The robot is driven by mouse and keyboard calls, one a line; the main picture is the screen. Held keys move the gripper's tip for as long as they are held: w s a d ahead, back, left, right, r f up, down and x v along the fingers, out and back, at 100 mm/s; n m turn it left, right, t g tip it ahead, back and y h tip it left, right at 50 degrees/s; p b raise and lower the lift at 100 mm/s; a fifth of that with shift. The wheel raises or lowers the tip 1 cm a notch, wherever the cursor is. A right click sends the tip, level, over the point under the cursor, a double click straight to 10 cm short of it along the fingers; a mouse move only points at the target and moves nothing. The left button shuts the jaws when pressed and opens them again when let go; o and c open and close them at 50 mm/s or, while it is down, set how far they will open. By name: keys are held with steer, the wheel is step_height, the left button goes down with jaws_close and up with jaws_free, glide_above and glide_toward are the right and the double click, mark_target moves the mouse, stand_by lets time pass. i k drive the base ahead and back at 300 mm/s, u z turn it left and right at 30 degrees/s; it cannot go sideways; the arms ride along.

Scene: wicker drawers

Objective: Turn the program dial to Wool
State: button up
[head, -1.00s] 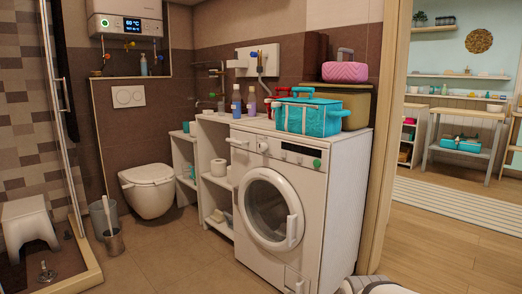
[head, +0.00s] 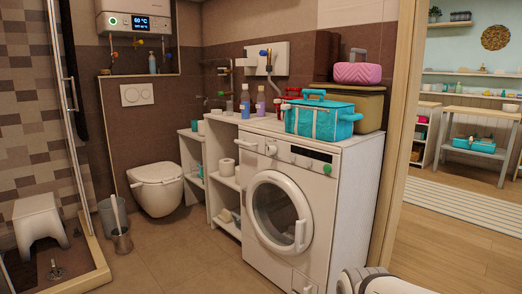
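The white washing machine (head: 322,230) stands right of centre, its round door (head: 279,212) closed. A small dark display (head: 310,153) is on its top front panel. A round knob with a green face (head: 327,169) sits right of and below the display, and a pale knob (head: 271,149) sits to the left. I cannot tell which is the program dial, and no program labels or pointer can be read. My gripper is not in view; only a white part of my arm (head: 372,281) shows at the bottom right, in front of the machine's lower right corner.
A teal bag (head: 312,120), a brown box (head: 356,104) with a pink bag (head: 357,73), and bottles (head: 244,101) stand on top of the machine and counter. A toilet (head: 157,188) is to the left. Tiled floor (head: 195,262) is free in front. A doorway is right.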

mark_target(272, 149)
steer(key=u, duration=0.2)
steer(key=i, duration=1)
steer(key=z, duration=0.5)
